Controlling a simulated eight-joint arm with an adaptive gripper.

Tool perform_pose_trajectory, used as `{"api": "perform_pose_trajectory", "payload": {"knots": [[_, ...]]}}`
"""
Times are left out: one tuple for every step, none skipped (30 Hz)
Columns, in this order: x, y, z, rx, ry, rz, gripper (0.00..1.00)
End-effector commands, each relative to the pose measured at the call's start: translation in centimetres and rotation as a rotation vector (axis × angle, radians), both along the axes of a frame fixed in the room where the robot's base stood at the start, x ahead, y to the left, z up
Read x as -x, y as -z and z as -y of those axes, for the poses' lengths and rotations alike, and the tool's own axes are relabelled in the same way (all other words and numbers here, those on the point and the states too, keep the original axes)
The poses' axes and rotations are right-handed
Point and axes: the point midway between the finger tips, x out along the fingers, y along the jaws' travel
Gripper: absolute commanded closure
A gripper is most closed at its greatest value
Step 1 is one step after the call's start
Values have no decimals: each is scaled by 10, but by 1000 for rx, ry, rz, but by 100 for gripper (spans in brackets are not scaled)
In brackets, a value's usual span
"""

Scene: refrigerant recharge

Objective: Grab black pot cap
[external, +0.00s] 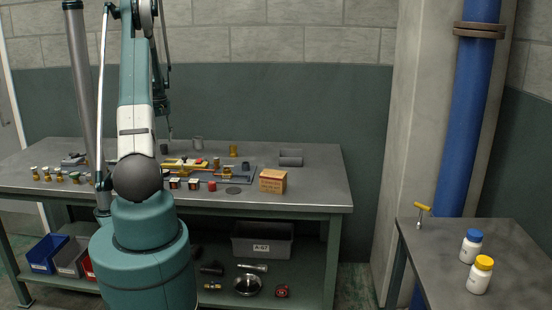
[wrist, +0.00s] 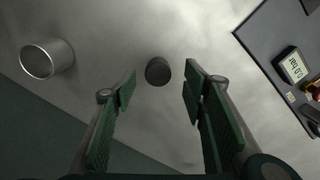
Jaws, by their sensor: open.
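The black pot cap (wrist: 158,71) looks like a small dark cylinder standing on the grey tabletop in the wrist view. It sits just ahead of and between the fingertips of my gripper (wrist: 160,88). The gripper is open, with one green-padded finger on each side and a visible gap to the cap. In the external view, a small dark cylinder (external: 164,149) near the back of the workbench appears to be the same cap. My gripper is mostly hidden behind my arm there.
A grey metal cup (wrist: 48,60) stands left of the cap in the wrist view. A dark mat (wrist: 262,40) with a small display device (wrist: 292,66) lies at the right. The table edge runs along the lower left.

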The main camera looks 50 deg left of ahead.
Motion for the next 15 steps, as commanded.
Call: {"api": "perform_pose_trajectory", "payload": {"knots": [[0, 1, 0, 0, 0, 0, 57], [0, 1, 0, 0, 0, 0, 57], [0, 3, 0, 0, 0, 0, 57], [-1, 5, 0, 0, 0, 0, 57], [-1, 7, 0, 0, 0, 0, 57], [-1, 10, 0, 0, 0, 0, 57], [-1, 13, -1, 0, 0, 0, 57], [-2, 16, -1, 0, 0, 0, 57], [-2, 20, -1, 0, 0, 0, 57], [-2, 24, -1, 0, 0, 0, 57], [-3, 27, -1, 0, 0, 0, 57], [-3, 32, -1, 0, 0, 0, 57], [-3, 35, -1, 0, 0, 0, 57], [-3, 39, -1, 0, 0, 0, 57], [-3, 43, -1, 0, 0, 0, 57]]}}
